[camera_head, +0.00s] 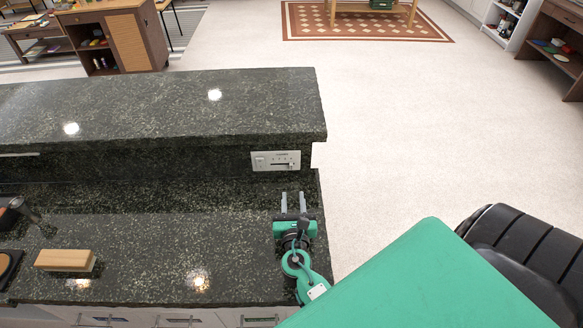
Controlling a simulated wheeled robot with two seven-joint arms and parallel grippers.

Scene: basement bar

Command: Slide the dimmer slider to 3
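The dimmer panel (262,161) is a white plate on the dark vertical face under the raised bar ledge, near its right end. It has a horizontal slider track with small marks above it. The dark slider knob (291,165) appears towards the right end of the track; the numbers are too small to read. My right gripper (293,198) is above the lower counter, just in front of and below the panel. Its two fingers point at the panel, stand apart with nothing between them, and do not appear to touch it. My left gripper is not in view.
The raised granite ledge (160,100) overhangs the panel. Open floor (400,130) lies to the right. Drawers are below the counter's front edge.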

